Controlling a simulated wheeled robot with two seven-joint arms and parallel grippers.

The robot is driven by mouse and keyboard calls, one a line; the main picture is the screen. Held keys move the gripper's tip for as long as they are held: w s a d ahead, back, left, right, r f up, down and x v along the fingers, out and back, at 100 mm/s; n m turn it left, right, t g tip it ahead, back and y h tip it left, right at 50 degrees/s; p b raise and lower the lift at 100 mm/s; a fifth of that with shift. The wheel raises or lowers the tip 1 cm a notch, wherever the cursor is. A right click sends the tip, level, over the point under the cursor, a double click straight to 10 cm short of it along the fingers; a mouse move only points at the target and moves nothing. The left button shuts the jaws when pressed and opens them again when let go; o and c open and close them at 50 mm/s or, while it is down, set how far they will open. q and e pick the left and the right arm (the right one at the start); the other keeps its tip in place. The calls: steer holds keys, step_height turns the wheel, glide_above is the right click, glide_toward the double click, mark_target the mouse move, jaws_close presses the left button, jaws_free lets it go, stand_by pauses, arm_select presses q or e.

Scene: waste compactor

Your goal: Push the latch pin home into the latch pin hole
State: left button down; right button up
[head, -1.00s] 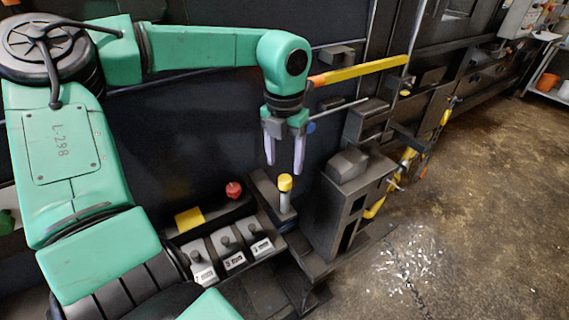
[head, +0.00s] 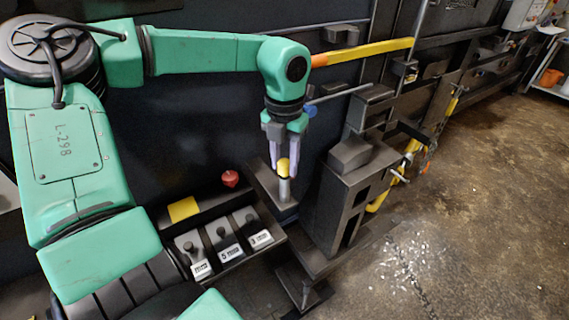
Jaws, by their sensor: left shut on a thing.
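The latch pin (head: 284,190) stands upright, with a yellow head and a grey metal shank, on a small dark ledge (head: 265,182) in the middle of the head view. My left gripper (head: 283,168) points down over it, with its pale fingers on either side of the yellow head, shut on it. The pin's lower end meets the ledge. I cannot make out the latch pin hole in this view. My right gripper is not in view.
A dark block-shaped housing (head: 345,205) stands just right of the pin. A yellow and orange bar (head: 365,51) runs behind the gripper. A red knob (head: 230,178) and several labelled levers (head: 227,240) lie to the lower left. The floor at right is open.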

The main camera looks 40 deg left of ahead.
arm_select(q)
steer(key=shift+r+p, duration=1.65)
steer(key=shift+r, duration=1)
step_height(320, 180, up, 5)
steer(key=p, duration=0.3)
